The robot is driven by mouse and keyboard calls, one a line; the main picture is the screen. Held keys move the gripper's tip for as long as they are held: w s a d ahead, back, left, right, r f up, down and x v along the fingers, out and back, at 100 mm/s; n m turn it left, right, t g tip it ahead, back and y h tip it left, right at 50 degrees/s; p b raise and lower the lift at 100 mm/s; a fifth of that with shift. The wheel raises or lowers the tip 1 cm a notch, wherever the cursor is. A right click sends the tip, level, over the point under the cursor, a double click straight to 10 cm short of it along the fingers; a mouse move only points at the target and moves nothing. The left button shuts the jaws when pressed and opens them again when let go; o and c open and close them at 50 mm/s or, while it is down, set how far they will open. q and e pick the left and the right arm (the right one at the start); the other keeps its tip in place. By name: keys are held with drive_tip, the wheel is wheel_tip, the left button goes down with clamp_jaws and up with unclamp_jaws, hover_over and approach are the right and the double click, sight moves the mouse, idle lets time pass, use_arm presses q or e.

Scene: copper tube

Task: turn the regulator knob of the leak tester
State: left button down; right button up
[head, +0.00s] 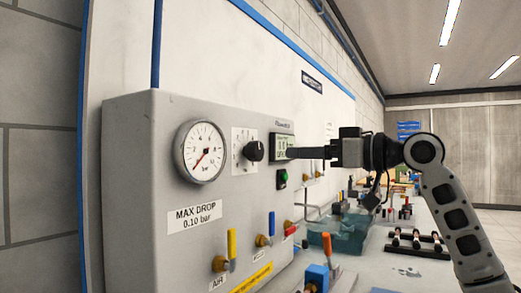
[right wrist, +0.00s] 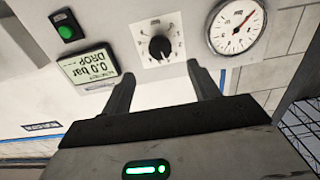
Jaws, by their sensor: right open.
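The leak tester (head: 135,200) is a grey cabinet on the left. Its black regulator knob (head: 254,151) sits on a white scale plate between the gauge (head: 200,151) and the display (head: 283,138). The knob also shows in the right wrist view (right wrist: 160,47), upside down. My right gripper (head: 290,153) reaches in from the right, its fingers in front of the display in the head view. In the right wrist view the open fingers (right wrist: 163,82) lie either side of the knob's line, with a gap to it. Nothing is between them. My left gripper is not in view.
A green button (head: 281,178) is below the display. Yellow (head: 231,245) and blue (head: 271,225) valve handles stick out lower on the panel. A bench with a teal water tank (head: 345,235) and a black rack (head: 415,243) lies to the right. The air before the knob looks clear.

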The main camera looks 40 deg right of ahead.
sight(260, 152)
drive_tip(key=p+x, duration=0.1)
drive_tip(key=x, duration=0.2)
drive_tip(key=p+x, duration=0.2)
drive_tip(key=x, duration=0.1)
drive_tip(key=p+x, duration=0.2)
drive_tip(key=x, duration=0.1)
drive_tip(key=shift+w+r, duration=0.25)
drive_tip(key=shift+w, duration=0.1)
drive_tip(key=shift+w+a+f+p, duration=0.15)
drive_tip(key=shift+w+f+p, duration=0.05)
drive_tip(key=shift+w+p, duration=0.25)
drive_tip(key=shift+w+f, duration=0.1)
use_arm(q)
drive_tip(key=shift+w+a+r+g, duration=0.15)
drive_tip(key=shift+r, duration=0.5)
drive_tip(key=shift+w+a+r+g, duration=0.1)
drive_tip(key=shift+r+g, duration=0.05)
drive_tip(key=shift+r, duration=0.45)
use_arm(e)
drive_tip(key=c, duration=1)
